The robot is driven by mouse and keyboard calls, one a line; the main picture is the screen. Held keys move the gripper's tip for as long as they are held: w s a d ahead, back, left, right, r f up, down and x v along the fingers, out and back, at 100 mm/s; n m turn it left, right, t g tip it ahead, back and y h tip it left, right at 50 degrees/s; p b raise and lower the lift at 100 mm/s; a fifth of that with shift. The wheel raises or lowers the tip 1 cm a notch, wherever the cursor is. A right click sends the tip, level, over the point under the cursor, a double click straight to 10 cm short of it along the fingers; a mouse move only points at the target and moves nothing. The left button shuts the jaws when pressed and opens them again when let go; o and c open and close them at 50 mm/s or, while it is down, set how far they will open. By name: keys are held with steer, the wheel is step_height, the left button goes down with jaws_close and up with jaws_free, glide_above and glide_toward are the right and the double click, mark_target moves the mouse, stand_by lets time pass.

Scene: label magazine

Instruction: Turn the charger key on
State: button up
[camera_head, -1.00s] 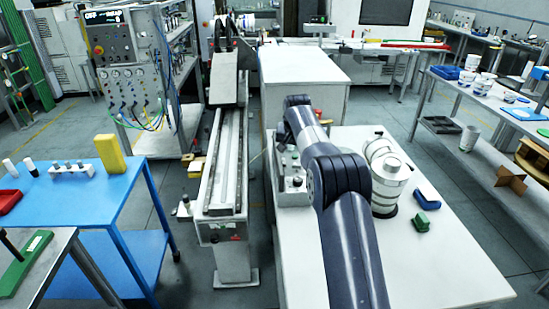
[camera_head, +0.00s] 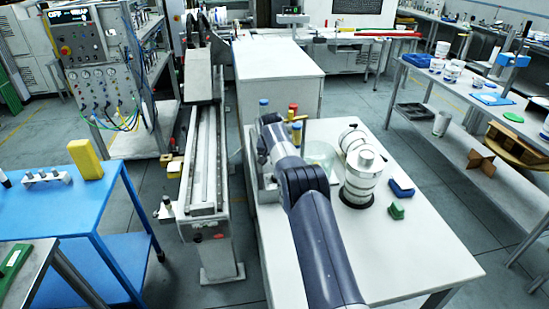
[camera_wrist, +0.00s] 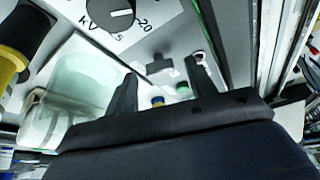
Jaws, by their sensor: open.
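In the wrist view a light panel carries a small black T-shaped piece (camera_wrist: 160,65), which looks like the charger key. My gripper (camera_wrist: 160,72) is open, with one dark finger on each side of this piece in the picture. I cannot tell whether either finger touches it. A green button (camera_wrist: 183,89) and a small yellow and blue part (camera_wrist: 157,101) show between the fingers, nearer the palm. A black dial (camera_wrist: 122,13) marked KV is at the top. In the head view my arm hides the gripper and most of the charger.
A clear glass vessel (camera_wrist: 80,80) stands left of the fingers, with a black and yellow post (camera_wrist: 15,50) beyond it. On the white table (camera_head: 390,260) are a white ringed insulator (camera_head: 360,180), a blue piece (camera_head: 401,188) and a green piece (camera_head: 397,211). The table's front right is clear.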

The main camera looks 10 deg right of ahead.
steer(key=shift+w+f, duration=0.1)
steer(key=shift+f, duration=0.15)
steer(key=shift+c, duration=0.2)
steer(key=c, duration=0.9)
steer(key=shift+a+m+h, duration=0.1)
steer(key=shift+m+h, duration=0.5)
steer(key=shift+m, duration=0.9)
steer(key=shift+c, duration=0.2)
steer(key=o, duration=1)
steer(key=shift+r, duration=0.15)
steer(key=b+v, duration=0.3)
steer(key=v, duration=0.7)
steer(key=shift+a+r, duration=0.1)
steer(key=shift+r, duration=0.25)
